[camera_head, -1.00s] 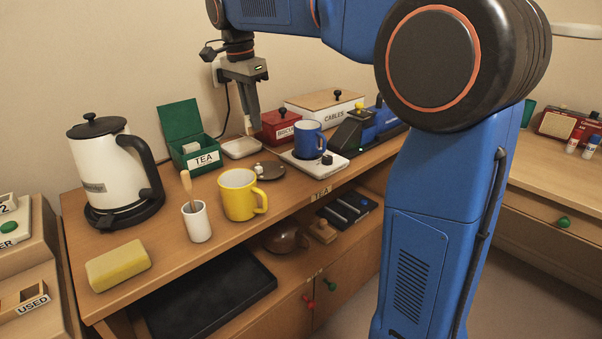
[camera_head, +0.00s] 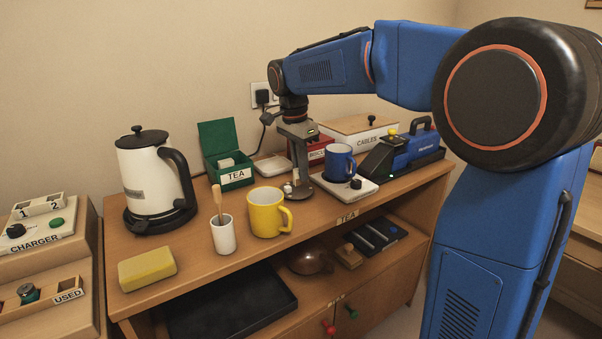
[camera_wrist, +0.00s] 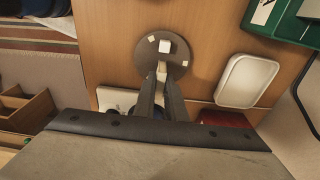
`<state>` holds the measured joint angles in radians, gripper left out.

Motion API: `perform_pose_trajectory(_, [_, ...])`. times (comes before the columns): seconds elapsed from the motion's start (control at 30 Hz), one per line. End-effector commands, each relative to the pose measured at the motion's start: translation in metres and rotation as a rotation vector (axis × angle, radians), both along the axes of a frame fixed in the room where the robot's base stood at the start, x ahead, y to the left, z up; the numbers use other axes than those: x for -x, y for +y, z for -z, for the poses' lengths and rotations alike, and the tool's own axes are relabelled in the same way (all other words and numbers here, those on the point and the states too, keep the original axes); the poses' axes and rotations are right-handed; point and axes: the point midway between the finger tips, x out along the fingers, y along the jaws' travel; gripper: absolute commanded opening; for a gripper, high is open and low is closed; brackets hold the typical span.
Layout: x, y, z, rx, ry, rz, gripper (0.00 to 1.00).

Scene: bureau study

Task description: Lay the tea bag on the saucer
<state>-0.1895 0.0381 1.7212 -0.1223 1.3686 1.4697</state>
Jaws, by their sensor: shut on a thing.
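A round grey-brown saucer (camera_wrist: 147,62) lies on the bench, with a white block and small pale pieces on its top in the wrist view. My gripper (camera_wrist: 161,80) is shut on a small pale thing, likely the tea bag (camera_wrist: 162,68), at the saucer's near part. I cannot tell whether the held piece touches the saucer.
The open green TEA box (camera_head: 236,179) and a white dish (camera_head: 273,168) stand behind and left of my gripper. The yellow mug (camera_head: 267,213) is close in front.

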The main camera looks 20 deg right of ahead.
Motion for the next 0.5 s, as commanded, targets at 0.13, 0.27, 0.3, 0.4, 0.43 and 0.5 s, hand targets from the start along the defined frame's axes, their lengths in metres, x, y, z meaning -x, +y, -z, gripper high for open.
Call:
perform_pose_trajectory(0.13, [0.0002, 0.0, 0.0107, 0.0, 0.0, 0.0, 0.0])
perform_pose_trajectory(0.27, [0.0, 0.0, 0.0104, 0.0, -0.001, 0.0, 0.0])
perform_pose_trajectory(0.3, [0.0, 0.0, 0.0104, 0.0, 0.0, 0.0, 0.0])
perform_pose_trajectory(0.4, [0.0001, 0.0, 0.0118, 0.0, 0.0, 0.0, 0.0])
perform_pose_trajectory(0.43, [0.0002, 0.0, 0.0126, 0.0, 0.0, 0.0, 0.0])
perform_pose_trajectory(0.5, [0.0002, 0.0, 0.0129, 0.0, 0.0, 0.0, 0.2])
